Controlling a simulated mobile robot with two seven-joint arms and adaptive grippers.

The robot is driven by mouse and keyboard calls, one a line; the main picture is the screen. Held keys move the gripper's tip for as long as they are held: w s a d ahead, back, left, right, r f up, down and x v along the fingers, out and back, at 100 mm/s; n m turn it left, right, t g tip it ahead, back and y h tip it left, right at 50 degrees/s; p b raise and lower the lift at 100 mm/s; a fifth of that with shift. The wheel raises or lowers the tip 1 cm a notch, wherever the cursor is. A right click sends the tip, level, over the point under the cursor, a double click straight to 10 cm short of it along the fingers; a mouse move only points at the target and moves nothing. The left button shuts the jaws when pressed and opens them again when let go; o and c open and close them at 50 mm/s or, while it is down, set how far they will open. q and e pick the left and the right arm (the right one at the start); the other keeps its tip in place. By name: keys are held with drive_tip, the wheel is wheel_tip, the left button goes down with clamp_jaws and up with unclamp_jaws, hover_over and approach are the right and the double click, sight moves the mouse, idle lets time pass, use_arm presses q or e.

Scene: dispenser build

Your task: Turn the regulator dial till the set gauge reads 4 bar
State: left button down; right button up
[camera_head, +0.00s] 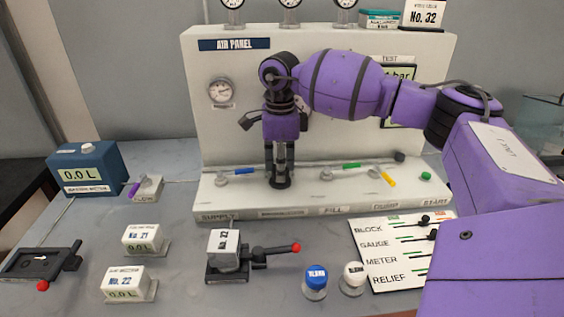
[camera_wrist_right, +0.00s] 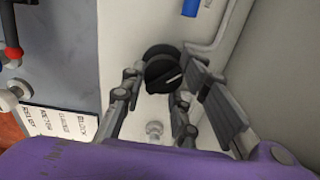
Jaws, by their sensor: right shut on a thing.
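The regulator dial (camera_head: 281,183) is a black round knob on the low ledge of the air panel (camera_head: 327,45). In the right wrist view the dial (camera_wrist_right: 160,73) shows a pale pointer mark on its face. My right gripper (camera_head: 280,172) points down with its fingers closed around the dial; its fingertips (camera_wrist_right: 160,88) flank the dial in the wrist view. I cannot tell which gauge is the set gauge. My left gripper is not in view.
A blue lever (camera_head: 243,171), green lever (camera_head: 351,166) and yellow lever (camera_head: 388,178) line the ledge. A clamp with a red-tipped handle (camera_head: 296,247) and a label board (camera_head: 383,263) are in front.

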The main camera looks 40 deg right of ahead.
drive_tip(key=m, duration=0.1)
drive_tip(key=m+p, duration=0.1)
drive_tip(key=m, duration=0.1)
drive_tip(key=m+p, duration=0.1)
drive_tip(key=shift+s+a+f+m, duration=0.2)
drive_tip(key=shift+a+m, duration=0.1)
drive_tip(key=m+p, duration=0.1)
drive_tip(key=m, duration=0.2)
drive_tip(key=shift+a+f, duration=0.1)
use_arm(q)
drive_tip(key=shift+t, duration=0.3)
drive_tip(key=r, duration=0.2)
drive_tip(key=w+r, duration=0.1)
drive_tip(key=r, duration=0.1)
use_arm(e)
drive_tip(key=shift+w+m, duration=0.1)
drive_tip(key=shift+m, duration=0.3)
use_arm(q)
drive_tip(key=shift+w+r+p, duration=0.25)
drive_tip(key=shift+p, duration=0.05)
use_arm(e)
drive_tip(key=shift+f, duration=0.1)
drive_tip(key=o, duration=1)
drive_tip(key=shift+a, duration=0.1)
drive_tip(key=shift+c, duration=0.2)
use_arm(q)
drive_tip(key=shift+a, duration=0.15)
